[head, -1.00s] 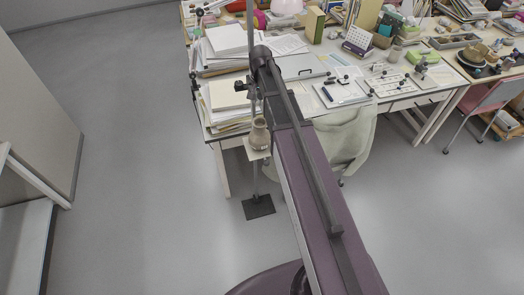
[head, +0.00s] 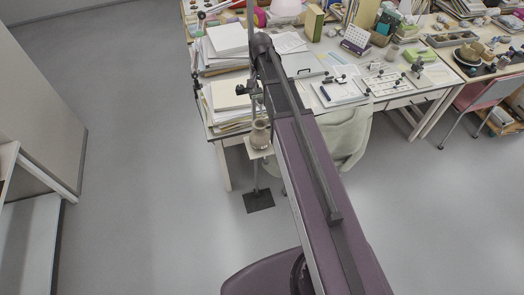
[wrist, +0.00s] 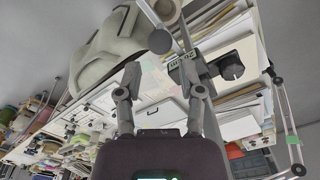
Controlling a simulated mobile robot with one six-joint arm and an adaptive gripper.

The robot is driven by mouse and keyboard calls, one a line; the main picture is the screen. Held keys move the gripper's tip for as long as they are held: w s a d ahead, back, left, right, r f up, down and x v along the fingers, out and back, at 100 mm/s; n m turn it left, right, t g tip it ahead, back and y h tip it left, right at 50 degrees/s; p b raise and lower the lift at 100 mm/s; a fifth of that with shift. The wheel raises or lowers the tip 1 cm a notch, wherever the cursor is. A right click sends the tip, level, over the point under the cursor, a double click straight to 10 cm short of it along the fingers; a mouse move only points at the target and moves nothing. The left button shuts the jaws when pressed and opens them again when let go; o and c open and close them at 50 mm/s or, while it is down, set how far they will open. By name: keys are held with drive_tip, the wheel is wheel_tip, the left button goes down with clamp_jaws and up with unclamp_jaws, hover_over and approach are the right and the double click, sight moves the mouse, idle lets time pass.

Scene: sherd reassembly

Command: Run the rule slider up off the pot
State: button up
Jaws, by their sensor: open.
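A tall thin stand with a dark square base (head: 258,201) rises beside the near left table corner. A small brownish pot (head: 260,136) sits on its pale platform (head: 257,151). A dark clamp-like slider (head: 248,90) is on the rod above the pot. In the wrist view, a grey slider block (wrist: 186,70) with a black knob (wrist: 231,66) is near the right fingertip; I cannot tell whether they touch. My gripper (wrist: 160,80) is open, with nothing visible held between its fingers. In the head view my arm hides the gripper.
The table behind holds paper stacks (head: 228,95), books and small tools. A chair draped with pale cloth (head: 343,135) is right of the stand. A cabinet (head: 40,100) stands at far left. The floor left of the stand is clear.

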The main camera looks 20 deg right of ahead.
drive_tip(key=shift+r+p, duration=1.7)
drive_tip(key=shift+r, duration=0.35)
drive_tip(key=s+a+f+n+b, duration=0.2)
drive_tip(key=s+f+n+b, duration=0.1)
drive_tip(key=s+f+b, duration=0.6)
drive_tip(key=s+a+f+n+b, duration=0.3)
drive_tip(key=s+f+b, duration=0.7)
drive_tip(key=shift+s+n, duration=0.15)
drive_tip(key=shift+n, duration=0.15)
drive_tip(key=shift+a+r, duration=0.1)
wheel_tip(320, 180, up, 19)
drive_tip(key=n+p, duration=0.2)
drive_tip(key=p, duration=1.8)
hover_over(261, 104)
drive_tip(key=shift+w+r, duration=0.15)
drive_tip(key=shift+w, duration=0.05)
drive_tip(key=shift+w+d+r, duration=0.2)
drive_tip(key=shift+w+r, duration=0.1)
drive_tip(key=shift+w, duration=0.1)
drive_tip(key=shift+f, duration=0.15)
wheel_tip(261, 104, down, 14)
drive_tip(key=b, duration=1.3)
drive_tip(key=shift+r+b, duration=0.25)
drive_tip(key=shift+b, duration=0.1)
